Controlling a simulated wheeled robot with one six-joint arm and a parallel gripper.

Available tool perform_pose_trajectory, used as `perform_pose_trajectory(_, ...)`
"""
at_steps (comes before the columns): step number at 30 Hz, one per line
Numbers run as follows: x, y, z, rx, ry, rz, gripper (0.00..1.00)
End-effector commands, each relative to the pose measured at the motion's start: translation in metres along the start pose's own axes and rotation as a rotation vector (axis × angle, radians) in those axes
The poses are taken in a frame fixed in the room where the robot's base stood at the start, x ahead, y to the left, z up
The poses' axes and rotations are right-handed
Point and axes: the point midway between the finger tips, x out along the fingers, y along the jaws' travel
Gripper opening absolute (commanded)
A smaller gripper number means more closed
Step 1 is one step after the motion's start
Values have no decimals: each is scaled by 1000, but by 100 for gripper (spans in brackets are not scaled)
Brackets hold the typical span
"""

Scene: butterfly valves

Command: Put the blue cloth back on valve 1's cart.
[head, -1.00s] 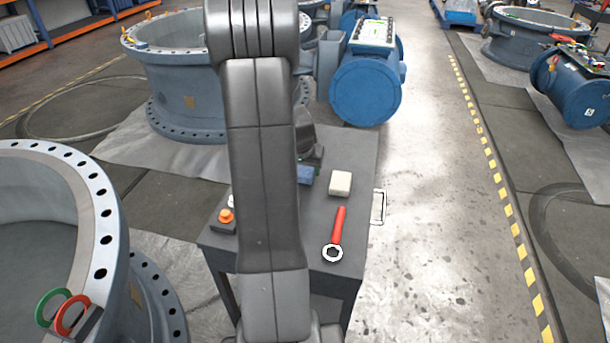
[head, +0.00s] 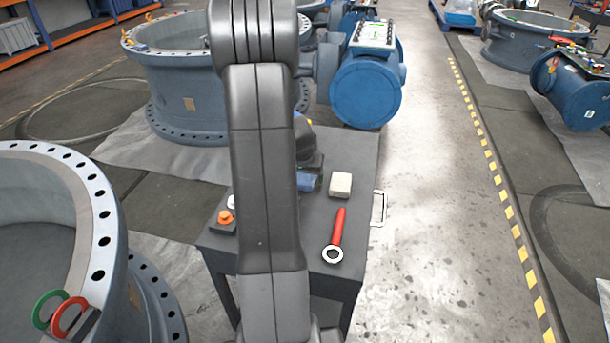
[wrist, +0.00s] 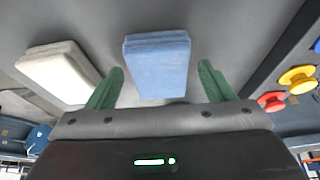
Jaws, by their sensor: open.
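The blue cloth (wrist: 157,66) is a folded light-blue block lying on the dark cart top (head: 360,160). In the wrist view it sits between and just beyond the two green fingertips of my gripper (wrist: 162,86), which are spread open and empty. In the head view only the right part of the blue cloth (head: 311,182) shows, because my arm covers the rest. My gripper is mostly hidden behind my arm there. I cannot tell which valve number this cart belongs to.
A cream block (head: 340,184) lies right of the cloth, also seen in the wrist view (wrist: 60,71). A red-handled ring wrench (head: 337,236) lies nearer the cart's front. An orange knob (head: 225,216) stands at the left edge. Large grey valve bodies (head: 178,85) stand left; a blue actuator (head: 366,90) stands behind.

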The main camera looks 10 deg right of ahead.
Motion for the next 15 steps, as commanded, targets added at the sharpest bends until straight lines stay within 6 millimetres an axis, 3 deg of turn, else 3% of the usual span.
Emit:
perform_pose_trajectory(5, -24, 0, -3, 0, 4, -1, 76)
perform_pose_trajectory(15, -92, 0, -2, 0, 4, -2, 76)
